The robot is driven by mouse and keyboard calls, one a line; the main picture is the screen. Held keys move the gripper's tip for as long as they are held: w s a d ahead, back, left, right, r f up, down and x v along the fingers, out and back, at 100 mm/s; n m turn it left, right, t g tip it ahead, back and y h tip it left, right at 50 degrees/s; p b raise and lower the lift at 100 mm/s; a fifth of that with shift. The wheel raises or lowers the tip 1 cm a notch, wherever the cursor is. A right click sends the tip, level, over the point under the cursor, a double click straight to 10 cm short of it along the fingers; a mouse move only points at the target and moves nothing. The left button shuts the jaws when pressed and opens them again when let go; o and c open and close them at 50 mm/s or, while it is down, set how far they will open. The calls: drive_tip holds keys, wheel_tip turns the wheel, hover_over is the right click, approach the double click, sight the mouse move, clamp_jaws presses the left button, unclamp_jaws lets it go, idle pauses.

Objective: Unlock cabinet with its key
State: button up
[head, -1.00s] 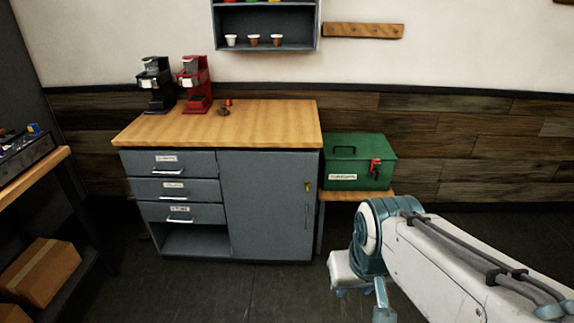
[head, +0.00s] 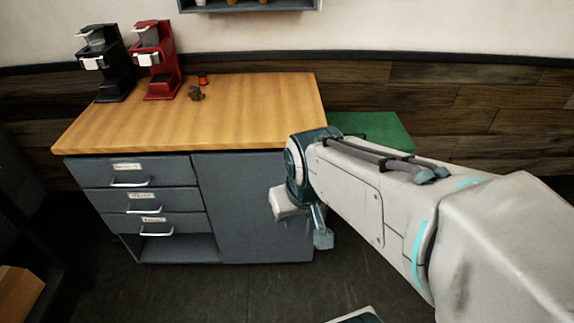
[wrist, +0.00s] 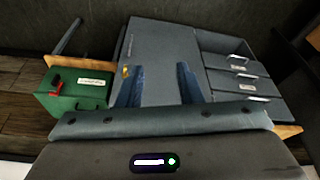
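The grey cabinet (head: 245,215) stands ahead, with its door on the right of its drawers. The door also shows, turned upside down, in the wrist view (wrist: 160,60). A small brass piece (wrist: 125,72) sits on the door near its edge; I cannot tell whether it is the lock alone or a key in it. In the head view my arm hides it. My gripper (wrist: 158,86) is open and empty, its two blue fingers apart and pointing at the door. The brass piece shows just beside one finger; the distance to the door is unclear.
Black (head: 105,70) and red (head: 157,65) brewers stand on the wooden top (head: 235,110).

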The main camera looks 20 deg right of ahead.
drive_tip(key=w+d+f+n+t+b, duration=0.1)
drive_tip(key=w+d+f+t+b, duration=0.25)
drive_tip(key=w+f, duration=0.65)
drive_tip(key=w+d+f+n+t+b, duration=0.1)
drive_tip(key=w+d+f+t+b, duration=0.25)
drive_tip(key=w+f, duration=0.7)
drive_tip(key=d+f+m+t+h+b, duration=0.2)
drive_tip(key=d+f+t+b, duration=0.1)
drive_tip(key=f+b, duration=0.4)
drive_tip(key=d+f+m+t+h+b, duration=0.2)
drive_tip(key=d+f+m+t+b, duration=0.1)
drive_tip(key=f+b, duration=0.4)
drive_tip(key=shift+s+d+f+t+h+b, duration=0.25)
drive_tip(key=shift+d+f+t+h+b, duration=0.2)
drive_tip(key=shift+d+b, duration=0.35)
drive_tip(key=shift+a+b, duration=0.1)
drive_tip(key=shift+b, duration=0.4)
drive_tip(key=b+x, duration=0.1)
drive_tip(key=x, duration=0.6)
drive_tip(key=b+x, duration=0.1)
drive_tip(key=x, duration=0.3)
drive_tip(key=shift+w+r+b, duration=0.1)
drive_tip(key=shift+r+b, duration=0.2)
drive_tip(key=shift+b, duration=0.05)
